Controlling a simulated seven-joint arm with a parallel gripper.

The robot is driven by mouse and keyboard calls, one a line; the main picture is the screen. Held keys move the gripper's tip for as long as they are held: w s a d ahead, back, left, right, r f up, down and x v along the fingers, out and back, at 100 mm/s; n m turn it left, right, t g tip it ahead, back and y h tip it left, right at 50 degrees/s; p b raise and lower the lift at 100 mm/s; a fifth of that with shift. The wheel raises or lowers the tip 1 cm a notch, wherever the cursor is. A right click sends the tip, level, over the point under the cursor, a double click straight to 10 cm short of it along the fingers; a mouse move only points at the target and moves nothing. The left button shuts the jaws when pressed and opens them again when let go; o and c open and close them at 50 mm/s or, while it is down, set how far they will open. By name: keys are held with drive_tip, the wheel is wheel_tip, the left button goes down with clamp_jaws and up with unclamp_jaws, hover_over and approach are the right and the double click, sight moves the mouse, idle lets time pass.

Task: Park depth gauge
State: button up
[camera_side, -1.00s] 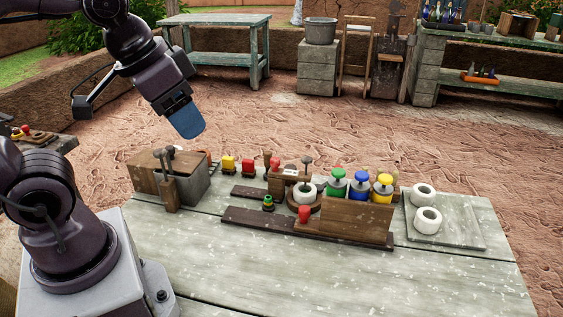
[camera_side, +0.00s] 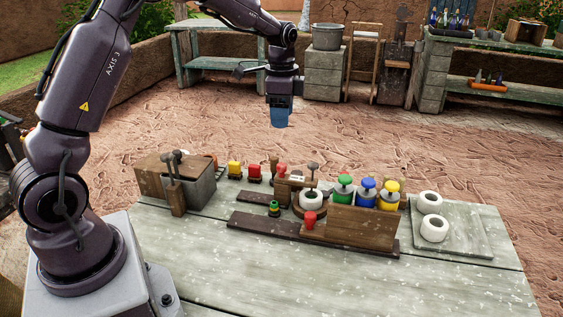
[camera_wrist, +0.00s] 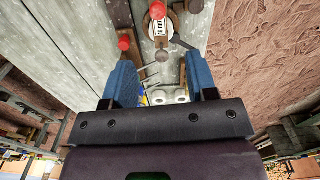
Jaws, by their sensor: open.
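My gripper (camera_side: 280,120) hangs in the air, pointing down, above the far side of the bench. Its two blue fingers (camera_wrist: 161,85) are apart with nothing held between them. Below is a labelled wooden piece (camera_side: 297,179) with a red knob; its white label (camera_wrist: 160,28) shows in the wrist view. Close by, a dark-knobbed pin (camera_side: 313,167) stands upright by a white ring (camera_side: 311,201) on a round wooden base. I cannot tell for sure which piece is the depth gauge. Another red knob (camera_wrist: 124,43) lies ahead of the left finger in the wrist view.
A grey slab (camera_side: 465,238) at right holds two white rings. A wooden box (camera_side: 153,172) with dark-knobbed tools stands at left. The bench front is clear.

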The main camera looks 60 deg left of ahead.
sight(281, 164)
drive_tip(key=shift+m, duration=0.5)
wheel_tip(281, 164, down, 13)
drive_tip(key=shift+s+f, duration=0.1)
clamp_jaws()
